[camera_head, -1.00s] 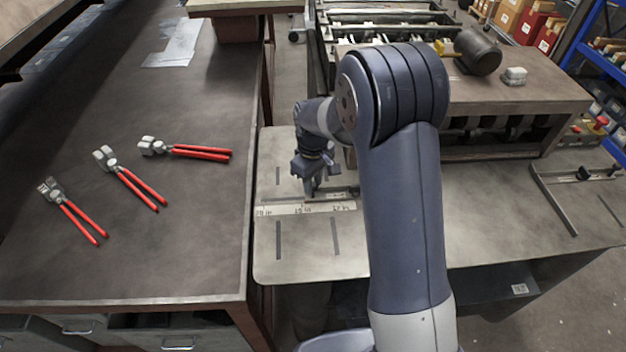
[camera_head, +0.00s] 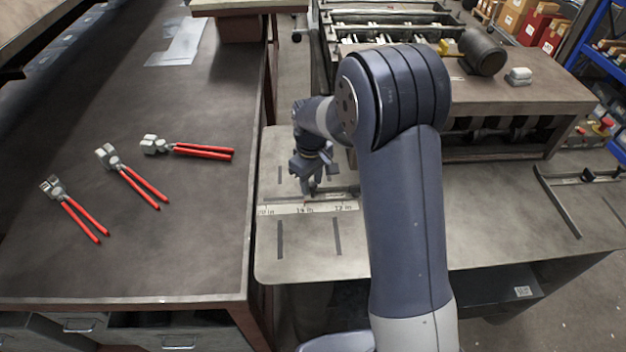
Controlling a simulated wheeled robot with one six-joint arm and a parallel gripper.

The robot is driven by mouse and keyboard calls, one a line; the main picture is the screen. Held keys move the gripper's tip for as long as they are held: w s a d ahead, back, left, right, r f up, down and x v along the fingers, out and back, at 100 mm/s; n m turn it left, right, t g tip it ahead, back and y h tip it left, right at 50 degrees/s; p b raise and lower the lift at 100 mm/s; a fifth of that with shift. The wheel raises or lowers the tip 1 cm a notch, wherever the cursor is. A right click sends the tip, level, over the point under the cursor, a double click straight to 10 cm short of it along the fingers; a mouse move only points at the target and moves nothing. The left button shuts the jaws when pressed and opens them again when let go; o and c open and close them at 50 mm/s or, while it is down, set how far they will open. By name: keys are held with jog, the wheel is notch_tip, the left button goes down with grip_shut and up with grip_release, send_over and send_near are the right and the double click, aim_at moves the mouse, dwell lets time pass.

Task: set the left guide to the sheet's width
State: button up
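My gripper (camera_head: 307,191) points down at the left part of the metal feed table, right above a ruled scale strip (camera_head: 290,209). A dark bar (camera_head: 342,192), which looks like part of the left guide, runs right from the gripper's fingertips and passes behind my arm. The fingers are at or touching it, but they are too small to show whether they are closed on it. The right guide (camera_head: 558,203) is a slanted rail with a dark knob at the table's right. My arm hides the middle of the table, and I see no sheet on it.
Several red-handled pliers (camera_head: 130,177) lie on the dark workbench (camera_head: 120,255) at left. The forming machine (camera_head: 490,95) with a motor (camera_head: 481,52) stands behind the feed table (camera_head: 300,265). Slots cut the table front of the scale. Blue shelving (camera_head: 590,70) is at far right.

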jog(key=shift+o, duration=1.1)
jog(key=shift+r, duration=0.1)
notch_tip(320, 180, up, 11)
jog(key=b, duration=0.1)
jog(key=shift+f+b, duration=0.2)
jog(key=shift+b, duration=0.1)
jog(key=f+p, duration=0.1)
jog(key=f, duration=0.6)
jog(key=d+f+p, duration=0.1)
jog(key=f, duration=0.2)
jog(key=shift+f+p, duration=0.25)
jog(key=shift+p, duration=0.1)
jog(key=shift+w+r+b, duration=0.1)
jog(key=shift+r+b, duration=0.25)
jog(key=shift+r, duration=0.8)
